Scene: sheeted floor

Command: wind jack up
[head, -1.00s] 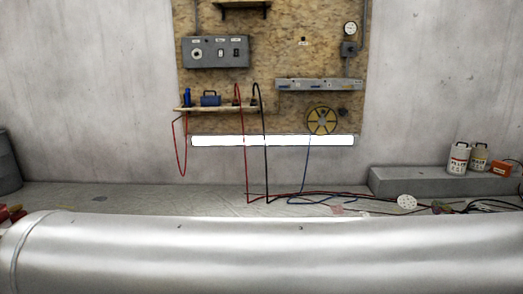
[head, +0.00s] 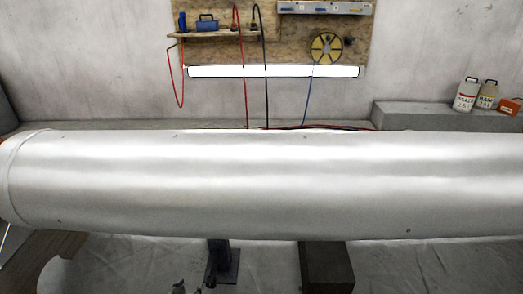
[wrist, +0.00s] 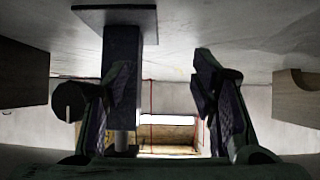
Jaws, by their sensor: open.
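The jack (head: 220,256) is a dark upright post on a square base plate, standing on the sheeted floor under a large silver cylinder (head: 270,185). The cylinder hides its top in the head view. In the wrist view the picture is upside down, and the jack (wrist: 122,65) hangs from its plate at upper left, partly behind the left finger. My gripper (wrist: 160,88) is open, its two dark fingers apart with nothing between them. A small dark shape at the head view's bottom edge is too cut off to identify.
A dark block (head: 326,266) stands right of the jack under the cylinder. A wooden cradle piece (head: 55,262) is at lower left. A grey ledge (head: 430,114) with containers and a board with cables are behind. Sheeted floor lies clear between jack and block.

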